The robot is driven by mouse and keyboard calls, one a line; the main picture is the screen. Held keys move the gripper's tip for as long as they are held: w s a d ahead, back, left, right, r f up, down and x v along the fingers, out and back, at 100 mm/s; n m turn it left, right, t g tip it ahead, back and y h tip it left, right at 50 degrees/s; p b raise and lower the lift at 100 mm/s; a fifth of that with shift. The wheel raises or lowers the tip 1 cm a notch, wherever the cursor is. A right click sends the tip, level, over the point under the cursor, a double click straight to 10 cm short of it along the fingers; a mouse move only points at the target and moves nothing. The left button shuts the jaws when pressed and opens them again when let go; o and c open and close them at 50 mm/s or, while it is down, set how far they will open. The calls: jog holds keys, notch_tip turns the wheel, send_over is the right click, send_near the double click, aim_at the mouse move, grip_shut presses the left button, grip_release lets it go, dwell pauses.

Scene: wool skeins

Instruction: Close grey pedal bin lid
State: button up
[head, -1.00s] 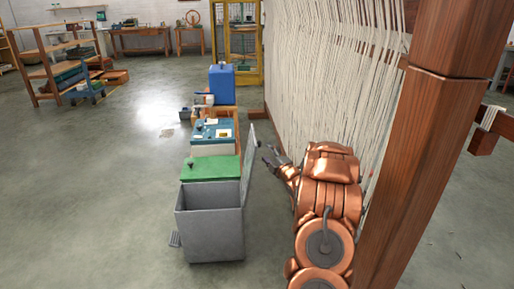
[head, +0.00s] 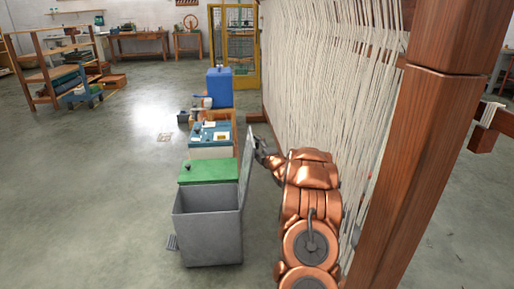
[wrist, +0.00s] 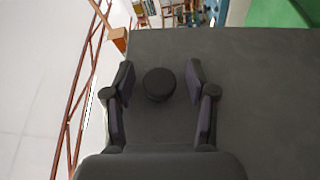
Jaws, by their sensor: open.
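The grey pedal bin (head: 208,238) stands on the floor with its top open. Its lid (head: 247,165) stands raised, nearly upright, at the bin's right side. My gripper (head: 262,155) is at the right of the lid, close to its outer face. In the wrist view the lid's dark grey face (wrist: 260,110) fills much of the picture. A round black knob (wrist: 159,85) on it lies between my two open fingers (wrist: 160,92). Both fingers look apart from the knob. Whether the fingertips touch the lid's face cannot be told. The bin's pedal (head: 172,242) is at its lower left.
The loom's white warp threads (head: 315,80) and wooden post (head: 420,130) crowd my arm's right side.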

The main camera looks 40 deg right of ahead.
jog(key=shift+c, duration=0.2)
grip_shut()
dwell(0.5)
